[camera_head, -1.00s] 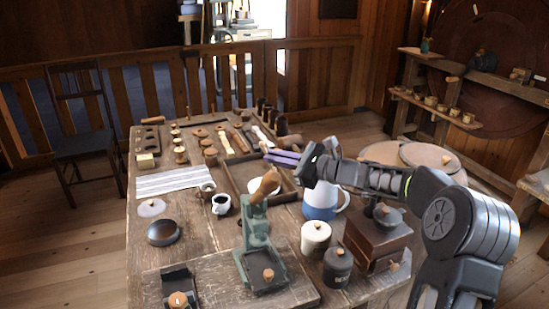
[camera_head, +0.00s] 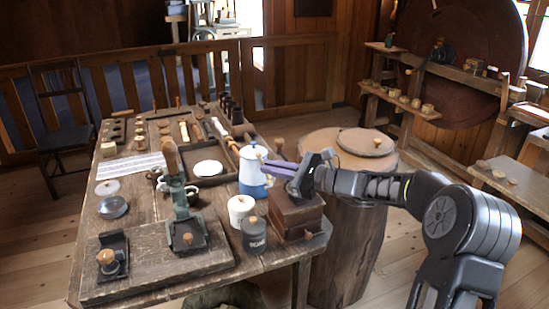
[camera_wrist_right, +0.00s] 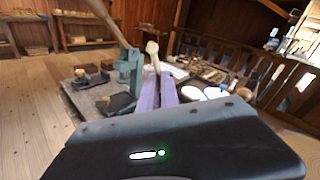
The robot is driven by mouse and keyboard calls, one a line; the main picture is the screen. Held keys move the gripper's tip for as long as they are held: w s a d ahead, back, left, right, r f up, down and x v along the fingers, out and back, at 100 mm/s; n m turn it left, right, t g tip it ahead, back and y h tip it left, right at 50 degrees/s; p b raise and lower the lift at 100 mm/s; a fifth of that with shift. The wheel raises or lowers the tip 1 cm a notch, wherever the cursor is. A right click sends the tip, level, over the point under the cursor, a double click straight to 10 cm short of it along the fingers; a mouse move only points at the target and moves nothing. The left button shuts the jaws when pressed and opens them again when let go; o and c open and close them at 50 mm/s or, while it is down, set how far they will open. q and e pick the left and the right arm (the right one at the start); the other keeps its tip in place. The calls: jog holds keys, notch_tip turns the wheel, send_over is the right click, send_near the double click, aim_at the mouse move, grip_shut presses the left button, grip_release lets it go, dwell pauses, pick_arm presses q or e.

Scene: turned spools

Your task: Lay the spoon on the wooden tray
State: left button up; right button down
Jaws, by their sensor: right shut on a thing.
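The spoon (camera_wrist_right: 153,50) is pale wood and shows in the right wrist view, its head standing beyond the purple fingertips. My right gripper (camera_wrist_right: 157,92) is shut on its lower part. In the head view my right gripper (camera_head: 268,163) reaches in from the right, its fingers overlapping the blue and white jug; the spoon is hard to make out there. The wooden tray (camera_head: 218,180) is dark, shallow and rimmed, on the table left of the jug and apart from the gripper. A white disc (camera_head: 208,168) lies in it. My left gripper is out of view.
The blue and white jug (camera_head: 252,178) and wooden grinder (camera_head: 297,215) stand close to my right gripper. A tall green press (camera_head: 183,200) stands in front of the tray. A white canister (camera_head: 240,208) and dark canister (camera_head: 254,236) are near the table edge.

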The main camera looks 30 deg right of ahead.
jog(key=s+a+f+n+g+y, duration=0.1)
jog(key=s+a+f+g, duration=0.1)
jog(key=s+a+f, duration=0.4)
jog(key=s+a+f+n+g+y, duration=0.1)
jog(key=s+a+f+n+y, duration=0.1)
jog(key=s+a+f, duration=0.4)
jog(key=s+f, duration=0.5)
jog(key=f, duration=0.3)
jog(key=shift+a+f+g, duration=0.25)
jog(key=shift+g, duration=0.15)
